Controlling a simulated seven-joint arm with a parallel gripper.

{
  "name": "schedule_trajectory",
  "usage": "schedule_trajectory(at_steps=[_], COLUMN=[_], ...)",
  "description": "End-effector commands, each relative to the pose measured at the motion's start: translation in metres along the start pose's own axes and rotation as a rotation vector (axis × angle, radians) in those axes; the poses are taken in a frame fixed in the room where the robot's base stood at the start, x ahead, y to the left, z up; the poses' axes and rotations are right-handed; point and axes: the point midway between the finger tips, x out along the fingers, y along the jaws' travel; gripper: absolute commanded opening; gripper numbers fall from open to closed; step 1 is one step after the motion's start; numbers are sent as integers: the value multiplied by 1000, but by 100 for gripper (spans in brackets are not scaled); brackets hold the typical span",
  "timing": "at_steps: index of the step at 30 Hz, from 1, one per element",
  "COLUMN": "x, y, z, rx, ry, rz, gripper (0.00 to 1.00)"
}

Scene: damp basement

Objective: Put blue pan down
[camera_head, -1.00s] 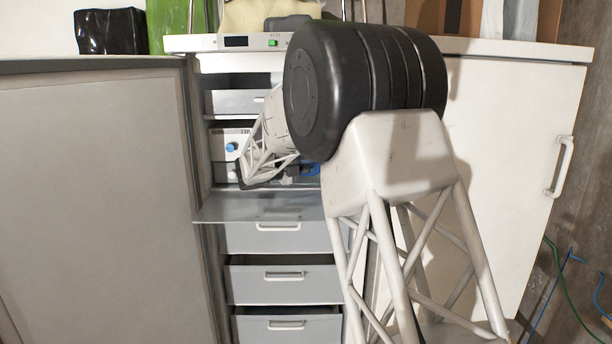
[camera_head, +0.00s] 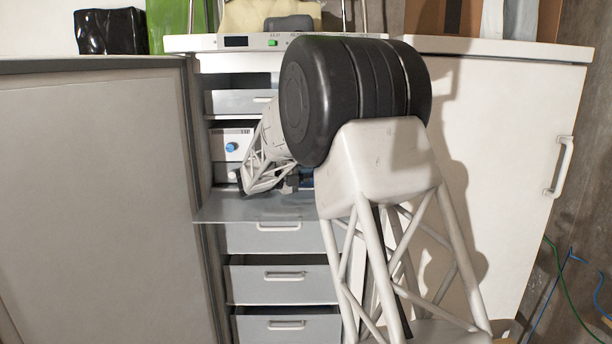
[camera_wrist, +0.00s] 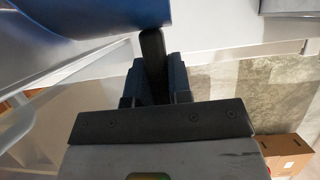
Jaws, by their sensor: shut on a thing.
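The blue pan (camera_wrist: 75,15) fills the upper left of the wrist view, cut off by the frame edge. Its dark handle (camera_wrist: 152,48) runs down between the fingers of my gripper (camera_wrist: 155,80), which is shut on it. In the head view only a small blue patch of the pan (camera_head: 307,179) shows behind my arm, beside my gripper (camera_head: 290,182). Whether the pan touches a surface is hidden.
A white box with a blue knob (camera_head: 231,146) stands inside the cabinet bay left of my gripper. Several grey drawers (camera_head: 284,284) lie below. A white cabinet with a handle (camera_head: 563,167) is at right. A cardboard box (camera_wrist: 287,150) is on the floor.

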Motion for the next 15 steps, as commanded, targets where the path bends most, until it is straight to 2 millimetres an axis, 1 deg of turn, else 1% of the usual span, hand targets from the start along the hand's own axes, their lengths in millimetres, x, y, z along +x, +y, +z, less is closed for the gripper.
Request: schedule_trajectory(at_steps=[14, 15], x=[0, 0], y=[3, 4], z=[0, 0], rx=[1, 0], ry=[0, 0], rz=[-1, 0], gripper=[0, 24])
